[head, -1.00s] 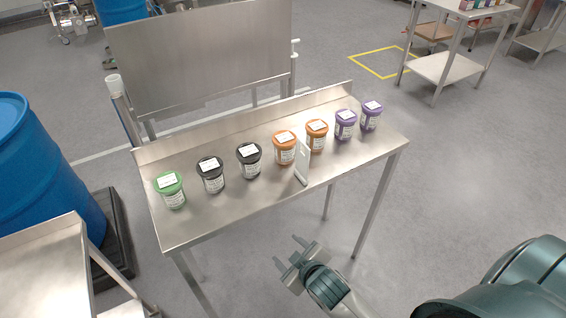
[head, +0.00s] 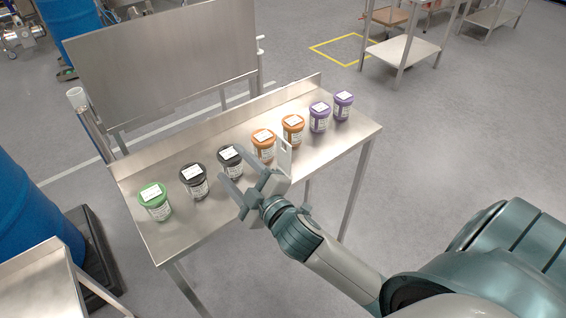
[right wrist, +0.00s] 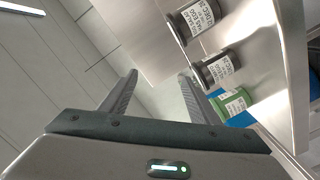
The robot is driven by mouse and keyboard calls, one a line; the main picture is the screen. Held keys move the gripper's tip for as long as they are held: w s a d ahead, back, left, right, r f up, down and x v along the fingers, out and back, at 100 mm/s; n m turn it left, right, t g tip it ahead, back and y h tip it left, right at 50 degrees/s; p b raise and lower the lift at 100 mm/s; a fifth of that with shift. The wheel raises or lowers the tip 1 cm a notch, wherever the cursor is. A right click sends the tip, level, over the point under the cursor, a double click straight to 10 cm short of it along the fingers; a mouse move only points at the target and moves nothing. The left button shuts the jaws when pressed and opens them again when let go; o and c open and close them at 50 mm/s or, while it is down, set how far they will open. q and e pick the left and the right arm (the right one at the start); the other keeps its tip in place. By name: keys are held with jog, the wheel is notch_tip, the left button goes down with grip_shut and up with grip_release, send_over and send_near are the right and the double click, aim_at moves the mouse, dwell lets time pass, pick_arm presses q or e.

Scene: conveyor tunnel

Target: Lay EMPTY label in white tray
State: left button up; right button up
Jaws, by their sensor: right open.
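My right gripper (head: 240,176) is open and empty, over the front edge of the steel table (head: 190,224). Its fingers also show open in the right wrist view (right wrist: 158,80), with nothing between them. A small white upright card (head: 285,158) stands at the table's front edge, just right of the gripper and partly behind it; I cannot read whether it is the EMPTY label. No white tray can be made out in these views. My left gripper is not in view.
A row of lidded jars stands on the table: a green one (head: 155,200), two black (head: 194,180), two orange (head: 263,144) and two purple (head: 319,117). A blue drum (head: 28,215) and a steel stand (head: 35,285) are at the left.

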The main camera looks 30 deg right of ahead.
jog(key=w+a+r+n+t+y, duration=0.1)
jog(key=a+r+n+y, duration=0.35)
jog(key=r+n, duration=0.2)
jog(key=w+a+r+n+t+y, duration=0.1)
jog(key=a+r+n+y, duration=0.3)
jog(key=r+n+y, duration=0.3)
jog(key=s+a+r+n+g+y, duration=0.25)
jog(key=a+n+g+y, duration=0.2)
jog(key=n+g, duration=0.5)
jog(key=s+a+r+n+g+y, duration=0.1)
jog(key=s+a+n+g+y, duration=0.35)
jog(key=n, duration=0.75)
jog(key=w+d+f+n+g+h, duration=0.4)
jog(key=d+f+n+g+h, duration=0.2)
jog(key=d+f+n+h, duration=0.35)
jog(key=w+d+h, duration=0.1)
jog(key=d+h, duration=0.3)
jog(key=d, duration=0.4)
jog(key=w+d+r+h, duration=0.1)
jog(key=d+h, duration=0.3)
jog(key=d, duration=0.3)
jog(key=w+d+h, duration=0.1)
jog(key=d+h, duration=0.3)
jog(key=d, duration=0.4)
jog(key=shift+w+d+r, duration=0.1)
jog(key=shift+d+r, duration=0.2)
